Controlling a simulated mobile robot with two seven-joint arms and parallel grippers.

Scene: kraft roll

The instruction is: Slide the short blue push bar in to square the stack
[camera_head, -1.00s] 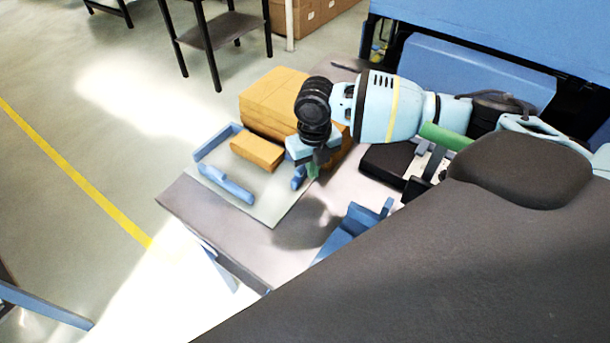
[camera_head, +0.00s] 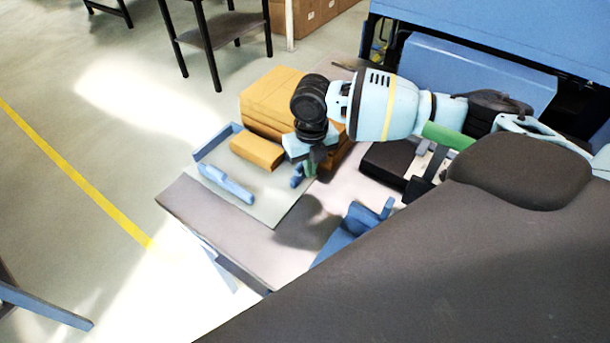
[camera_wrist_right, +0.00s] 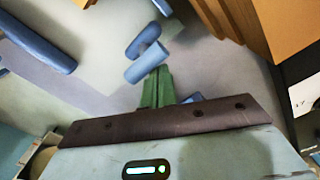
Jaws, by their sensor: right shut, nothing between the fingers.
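The short blue push bar (camera_head: 296,180) stands at the right side of a pale board, partly hidden by my right gripper (camera_head: 309,173). In the right wrist view the bar (camera_wrist_right: 143,40) shows with a rounded blue piece in front of it. My right gripper's green fingers (camera_wrist_right: 158,72) are shut and empty, right beside that piece; I cannot tell whether they touch. My left gripper is out of view.
A longer blue bar (camera_head: 228,186) lies along the board's front side, and a blue fence (camera_head: 213,142) stands at its left. A large ochre stack (camera_head: 270,98) stands behind. A blue bracket (camera_head: 352,228) is at the table's front. The board (camera_head: 279,205) is bare at its front right.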

